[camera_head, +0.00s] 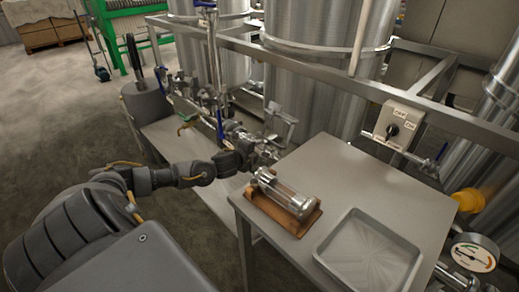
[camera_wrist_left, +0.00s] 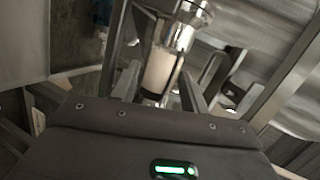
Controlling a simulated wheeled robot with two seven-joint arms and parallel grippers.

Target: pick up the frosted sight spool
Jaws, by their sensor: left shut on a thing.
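The frosted sight spool (camera_wrist_left: 160,70) shows in the left wrist view as a milky white tube with a shiny metal end piece above it. My left gripper (camera_head: 262,154) is shut on it, with a finger on each side of the white tube. In the head view the gripper is at the pipework just behind the table's left corner and mostly hides the spool. I cannot tell whether the spool is still joined to the pipe. A clear sight spool (camera_head: 286,194) with metal ends lies on a wooden cradle (camera_head: 262,206) on the table. My right gripper is not in view.
The grey table (camera_head: 345,170) has bare room behind and right of the cradle. An empty metal tray (camera_head: 365,255) lies at its front right. Tall steel tanks (camera_head: 310,90), frame rails and blue-handled valves (camera_head: 219,122) crowd the back. A switch box (camera_head: 397,124) hangs on the rail.

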